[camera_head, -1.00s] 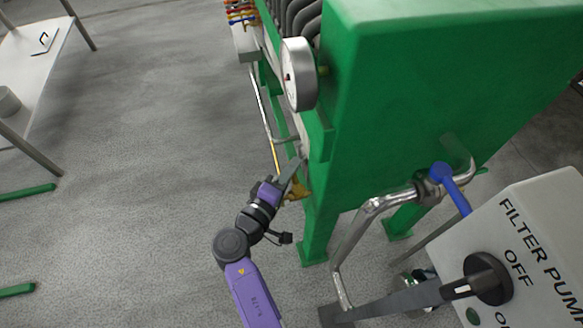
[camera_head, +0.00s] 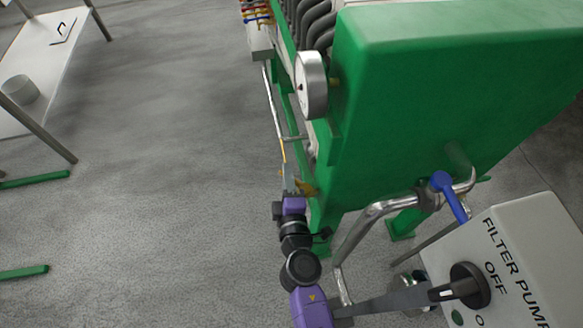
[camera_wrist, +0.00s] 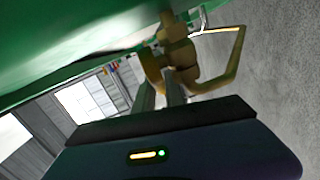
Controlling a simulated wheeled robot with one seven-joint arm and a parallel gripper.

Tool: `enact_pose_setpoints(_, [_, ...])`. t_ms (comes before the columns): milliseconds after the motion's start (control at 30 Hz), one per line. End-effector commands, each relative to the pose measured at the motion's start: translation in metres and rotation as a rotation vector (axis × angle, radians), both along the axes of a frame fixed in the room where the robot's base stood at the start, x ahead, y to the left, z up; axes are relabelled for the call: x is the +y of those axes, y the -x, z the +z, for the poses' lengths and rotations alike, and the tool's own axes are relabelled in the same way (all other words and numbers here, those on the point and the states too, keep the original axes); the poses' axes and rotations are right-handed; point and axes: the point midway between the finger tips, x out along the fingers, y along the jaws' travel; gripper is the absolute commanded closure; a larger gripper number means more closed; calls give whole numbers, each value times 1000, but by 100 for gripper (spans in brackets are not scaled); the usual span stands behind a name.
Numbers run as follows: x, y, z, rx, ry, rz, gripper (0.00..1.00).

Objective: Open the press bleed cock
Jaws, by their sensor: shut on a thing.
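The press bleed cock (camera_head: 306,188) is a small brass fitting low on the near end of the green press frame. In the wrist view the brass cock (camera_wrist: 180,52) fills the upper middle, with a bent yellow-brown bar (camera_wrist: 236,62) to its right. My gripper (camera_head: 290,182) is at the cock, on its left side in the head view. The exact contact and the cock's lever angle are partly hidden by the fingers.
The green press frame (camera_head: 430,90) stands close beside my gripper, with a round gauge (camera_head: 312,84) above. A blue-handled valve (camera_head: 442,182) on a silver pipe and the filter pump box (camera_head: 530,255) are at right. Open floor (camera_head: 160,180) lies left.

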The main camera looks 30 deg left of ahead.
Motion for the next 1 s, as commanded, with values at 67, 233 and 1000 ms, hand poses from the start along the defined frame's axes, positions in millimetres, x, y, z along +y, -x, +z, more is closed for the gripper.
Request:
enact_pose_setpoints(67, [-4, 2, 3, 6, 5, 62, 100])
enact_pose_setpoints(233, [-3, 10, 4, 5, 5, 199, 100])
enact_pose_setpoints(1000, [-4, 25, -2, 0, 2, 433, 100])
